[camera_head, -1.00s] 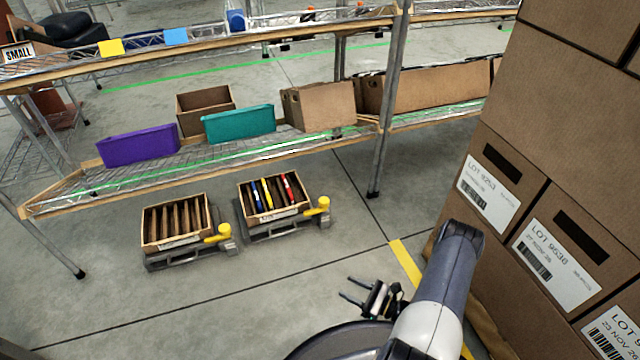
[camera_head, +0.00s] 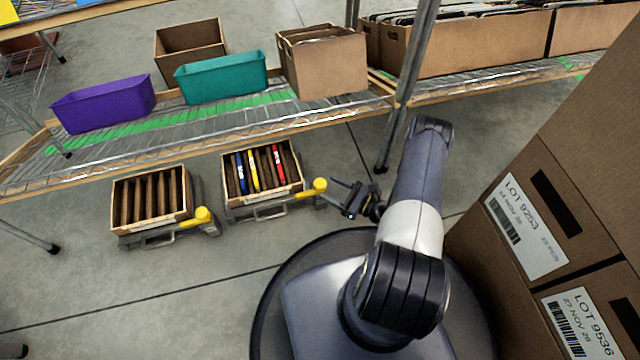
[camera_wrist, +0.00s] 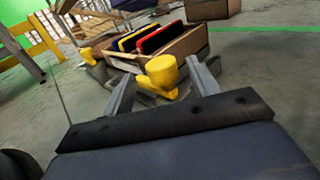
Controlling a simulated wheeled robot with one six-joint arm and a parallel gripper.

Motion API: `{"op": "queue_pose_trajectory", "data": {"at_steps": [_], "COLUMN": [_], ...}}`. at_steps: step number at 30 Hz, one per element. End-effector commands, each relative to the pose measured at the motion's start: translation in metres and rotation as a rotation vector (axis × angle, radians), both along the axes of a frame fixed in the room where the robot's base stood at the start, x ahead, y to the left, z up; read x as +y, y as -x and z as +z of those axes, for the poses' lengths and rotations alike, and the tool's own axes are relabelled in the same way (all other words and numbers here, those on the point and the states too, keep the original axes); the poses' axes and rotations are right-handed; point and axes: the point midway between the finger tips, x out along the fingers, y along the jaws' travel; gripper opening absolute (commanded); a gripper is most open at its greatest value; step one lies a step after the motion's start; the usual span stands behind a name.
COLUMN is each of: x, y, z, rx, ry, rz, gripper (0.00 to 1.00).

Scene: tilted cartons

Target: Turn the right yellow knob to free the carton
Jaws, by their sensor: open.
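The right yellow knob (camera_head: 319,186) sits at the right front corner of the right carton's base. In the wrist view the yellow knob (camera_wrist: 162,72) shows close, between and just beyond my open fingertips. My gripper (camera_head: 338,196) is open and empty, just right of that knob; its fingers also frame the wrist view (camera_wrist: 160,85). I cannot tell whether a finger touches the knob. The right carton (camera_head: 292,190) is tilted and holds several dark items plus blue, yellow and red ones. The left carton (camera_head: 183,212) holds several brown dividers, with its own yellow knob (camera_head: 202,215) beside it.
A wire shelf (camera_head: 180,144) above the cartons carries a purple bin (camera_head: 103,104), a teal bin (camera_head: 222,77) and cardboard boxes (camera_head: 328,67). A metal shelf post (camera_head: 392,140) stands behind my arm. Stacked lot-labelled boxes (camera_head: 528,225) stand at right.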

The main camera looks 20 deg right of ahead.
Motion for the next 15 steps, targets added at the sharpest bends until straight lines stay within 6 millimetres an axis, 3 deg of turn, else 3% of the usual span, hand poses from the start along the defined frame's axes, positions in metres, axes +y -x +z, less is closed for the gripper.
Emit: {"op": "queue_pose_trajectory", "data": {"at_steps": [7,15], "x": [0.025,0.034], "y": [-0.024,-0.034], "z": [-0.001,0.000], "rx": [0.000,0.000], "ry": [0.000,0.000], "rz": [0.004,0.000], "gripper": [0.57,0.57]}}
